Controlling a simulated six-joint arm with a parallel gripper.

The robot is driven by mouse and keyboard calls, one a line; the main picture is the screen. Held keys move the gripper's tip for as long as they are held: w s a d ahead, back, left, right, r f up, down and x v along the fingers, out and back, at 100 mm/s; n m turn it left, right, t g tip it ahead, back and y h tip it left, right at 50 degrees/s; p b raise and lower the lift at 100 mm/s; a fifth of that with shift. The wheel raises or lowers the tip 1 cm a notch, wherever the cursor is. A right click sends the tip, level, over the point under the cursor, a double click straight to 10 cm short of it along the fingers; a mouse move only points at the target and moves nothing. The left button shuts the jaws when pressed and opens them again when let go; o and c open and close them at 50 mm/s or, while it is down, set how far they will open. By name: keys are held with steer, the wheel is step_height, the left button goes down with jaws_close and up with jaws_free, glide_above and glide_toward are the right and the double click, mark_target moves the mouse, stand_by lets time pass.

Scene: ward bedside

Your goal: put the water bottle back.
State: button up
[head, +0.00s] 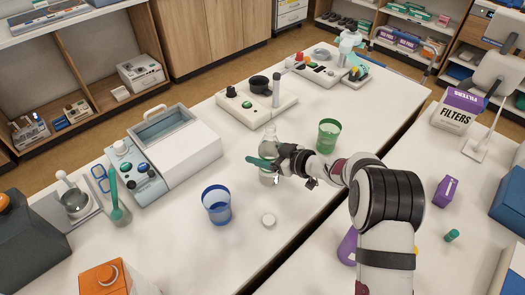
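A clear bottle (270,139), which looks like the water bottle, stands upright near the middle of the white bench. My gripper (263,164) is at its body, reaching in from the right. A teal finger crosses the near side of the bottle and hides part of it. The other finger is not clearly visible, so I cannot tell whether the gripper is closed on the bottle. I cannot tell whether the bottle's base touches the bench. A small round white disc (268,220), perhaps a cap, lies on the bench in front of it.
A green cup (328,137) stands right of the bottle and a blue cup (217,205) to its front left. A white lidded machine (181,147) is at left; a device with a black knob (257,97) is behind. A dark gap separates the right bench, with a filters box (456,112).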

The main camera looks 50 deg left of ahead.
steer(key=shift+o, duration=1.4)
steer(key=shift+r, duration=0.1)
steer(key=shift+d+r, duration=0.2)
steer(key=shift+d, duration=0.05)
steer(key=v, duration=1.1)
steer(key=shift+d, duration=0.2)
steer(key=shift+r, duration=0.1)
